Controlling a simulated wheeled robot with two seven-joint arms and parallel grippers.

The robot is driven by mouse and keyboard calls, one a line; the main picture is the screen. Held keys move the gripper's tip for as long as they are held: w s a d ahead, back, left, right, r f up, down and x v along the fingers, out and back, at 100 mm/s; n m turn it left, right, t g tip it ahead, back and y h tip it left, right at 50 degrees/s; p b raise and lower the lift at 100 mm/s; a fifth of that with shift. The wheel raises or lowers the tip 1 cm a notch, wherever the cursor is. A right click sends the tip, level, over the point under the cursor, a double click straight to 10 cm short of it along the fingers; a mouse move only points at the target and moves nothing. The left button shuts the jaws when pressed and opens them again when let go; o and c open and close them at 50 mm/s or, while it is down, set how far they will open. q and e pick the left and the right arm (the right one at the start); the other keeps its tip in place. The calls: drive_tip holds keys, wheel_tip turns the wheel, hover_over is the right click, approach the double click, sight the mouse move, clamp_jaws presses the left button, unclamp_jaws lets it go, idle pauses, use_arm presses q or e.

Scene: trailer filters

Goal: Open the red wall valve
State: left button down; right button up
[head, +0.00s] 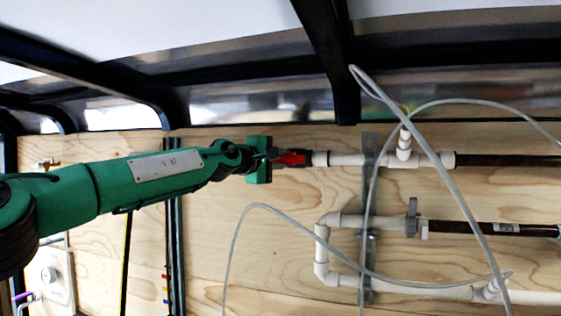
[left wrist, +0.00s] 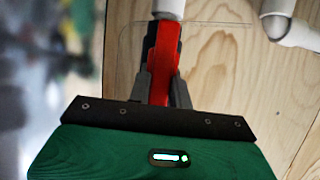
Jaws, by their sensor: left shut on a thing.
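The red valve handle (head: 292,158) is at the left end of the upper white pipe on the plywood wall in the head view. In the left wrist view the red handle (left wrist: 163,60) runs up from between the fingers, with a black part along its left side. My left gripper (head: 273,156) reaches in from the left and is shut on the red handle. Its grey fingers (left wrist: 160,88) stand on both sides of the handle in the left wrist view. The valve body is largely hidden. My right gripper is in neither view.
White pipes (head: 345,159) run along the wall, with a lower loop (head: 322,250) and a grey fitting (head: 412,217). Thin grey hoses (head: 451,178) hang in front of the pipes at right. A black beam (head: 325,50) comes down from the roof above.

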use_arm(q)
drive_tip(key=c, duration=1.3)
unclamp_jaws()
drive_tip(key=shift+d, duration=0.1)
drive_tip(key=shift+s+a+f+b, duration=0.15)
drive_tip(key=shift+s+a+b, duration=0.2)
drive_tip(key=shift+b, duration=0.2)
drive_tip(key=b+v, duration=0.4)
drive_tip(key=v, duration=0.2)
drive_tip(key=b+v, duration=0.4)
drive_tip(key=v, duration=0.2)
drive_tip(key=shift+s+a+r, duration=0.2)
drive_tip(key=shift+s+a, duration=0.1)
